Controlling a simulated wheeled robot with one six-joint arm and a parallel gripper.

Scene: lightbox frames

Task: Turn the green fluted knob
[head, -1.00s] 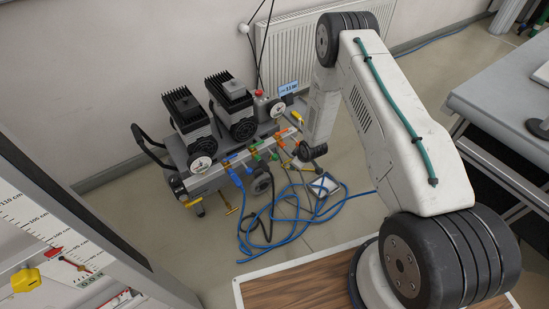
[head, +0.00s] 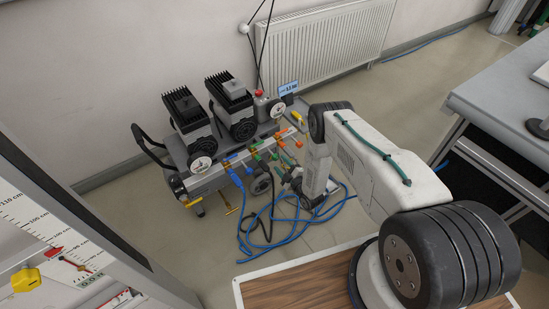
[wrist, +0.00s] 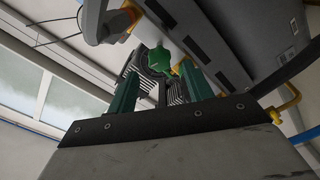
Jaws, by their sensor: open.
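The green fluted knob (wrist: 160,60) shows in the wrist view, just beyond and between my fingertips, below a grey manifold bar. My gripper (wrist: 157,84) is open, with one green-grey finger on each side of the knob's line. I cannot tell whether either finger touches it. In the head view, green fittings (head: 254,148) sit on the manifold in front of the compressor, between blue and orange ones. My gripper (head: 288,177) is small there, just in front of the manifold and partly hidden by my own wrist.
Blue fittings (head: 237,158) and orange fittings (head: 298,143) flank the green ones closely. Blue hoses (head: 262,240) lie coiled on the floor. A grey desk (head: 500,100) stands at the right.

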